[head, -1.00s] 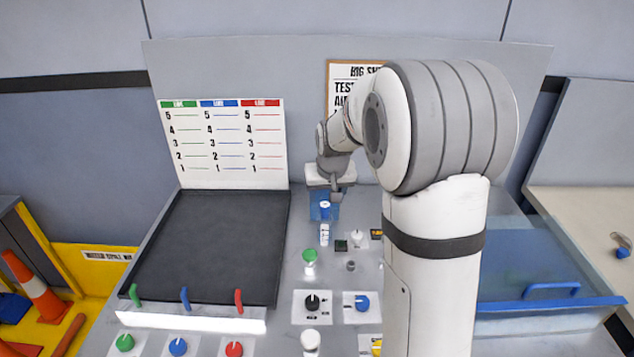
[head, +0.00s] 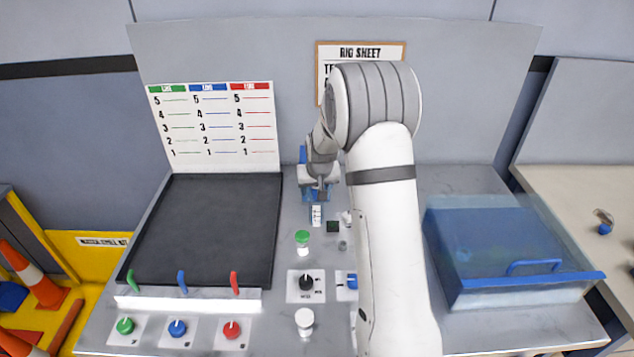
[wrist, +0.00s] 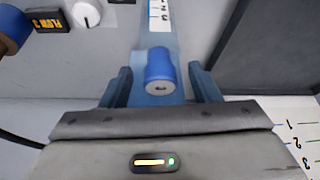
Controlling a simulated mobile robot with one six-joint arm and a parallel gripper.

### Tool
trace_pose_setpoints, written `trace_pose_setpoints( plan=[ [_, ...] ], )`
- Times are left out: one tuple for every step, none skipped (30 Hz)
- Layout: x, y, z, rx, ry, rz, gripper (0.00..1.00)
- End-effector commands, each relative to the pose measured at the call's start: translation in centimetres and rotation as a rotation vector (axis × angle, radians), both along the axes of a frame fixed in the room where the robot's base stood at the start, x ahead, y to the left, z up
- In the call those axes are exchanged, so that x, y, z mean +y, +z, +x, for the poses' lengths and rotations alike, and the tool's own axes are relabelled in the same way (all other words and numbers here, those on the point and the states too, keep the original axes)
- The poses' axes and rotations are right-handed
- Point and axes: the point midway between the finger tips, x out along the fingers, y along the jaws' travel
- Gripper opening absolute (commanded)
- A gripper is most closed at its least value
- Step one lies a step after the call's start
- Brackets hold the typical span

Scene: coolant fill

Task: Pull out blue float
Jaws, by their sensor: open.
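The blue float (wrist: 160,72) is a short blue cylinder with a small hole in its end face. In the wrist view it lies between the two blue-grey fingers of my gripper (wrist: 161,88), with a visible gap on each side. A pale strip with numbered marks (wrist: 159,15) runs beyond it. In the head view my gripper (head: 316,194) is low over the panel's back middle, just behind the white marked piece (head: 317,215). The float is hard to pick out there among the blue fingers.
A green-capped knob (head: 302,238) and a white knob (head: 304,320) stand in front. The black tray (head: 215,230) with its scale board (head: 215,127) is to the left. A blue translucent bin (head: 510,250) is to the right. My arm hides part of the panel.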

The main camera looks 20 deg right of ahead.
Motion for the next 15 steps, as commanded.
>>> trace_pose_setpoints(
  plan=[
    [0.0, -0.05, 0.04, -0.001, 0.0, 0.0, 0.56],
    [-0.01, -0.07, 0.05, -0.001, 0.0, 0.0, 0.56],
    [-0.01, -0.08, 0.05, -0.001, 0.0, 0.0, 0.56],
    [-0.01, -0.08, 0.05, -0.001, 0.0, 0.0, 0.56],
    [-0.01, -0.08, 0.04, -0.001, 0.0, 0.0, 0.56],
    [-0.01, -0.08, 0.04, -0.001, 0.0, 0.0, 0.56],
    [0.0, -0.07, 0.04, -0.001, 0.0, 0.0, 0.56],
    [0.0, -0.07, 0.04, -0.001, 0.0, 0.0, 0.54],
    [0.0, -0.07, 0.03, -0.001, 0.0, 0.0, 0.51],
    [0.0, -0.07, 0.03, -0.001, 0.0, 0.0, 0.49],
    [0.0, -0.07, 0.03, 0.0, 0.0, 0.0, 0.46],
    [0.0, -0.06, 0.03, 0.0, 0.0, 0.0, 0.43],
    [0.0, -0.06, 0.03, 0.0, 0.0, 0.0, 0.4],
    [0.0, -0.07, 0.02, 0.0, 0.0, 0.0, 0.38],
    [0.0, -0.06, 0.03, 0.0, 0.0, 0.0, 0.35]
  ],
)
